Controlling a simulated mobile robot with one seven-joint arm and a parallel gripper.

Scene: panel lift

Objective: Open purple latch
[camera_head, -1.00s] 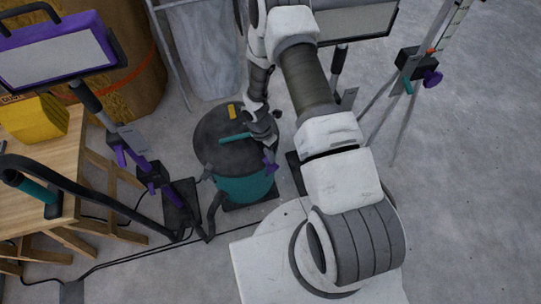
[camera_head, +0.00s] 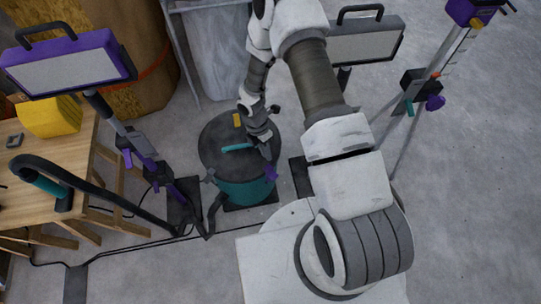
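The purple latch (camera_head: 271,172) sits on the right front side of a teal and black canister vacuum (camera_head: 243,190), just below its dark lid. My arm reaches down over the vacuum from above. My gripper (camera_head: 267,152) is at the right edge of the lid, just above the purple latch. The fingers are small and dark here, so I cannot tell whether they are open or touch the latch. The lid carries a teal handle (camera_head: 237,148) and a small yellow part (camera_head: 237,119).
A purple-framed work light (camera_head: 68,64) on a stand and a wooden table (camera_head: 75,145) are at the left. A black hose runs between table and vacuum. Another light (camera_head: 365,45) stands behind my arm. A tripod (camera_head: 423,90) is at the right. Floor at the right is clear.

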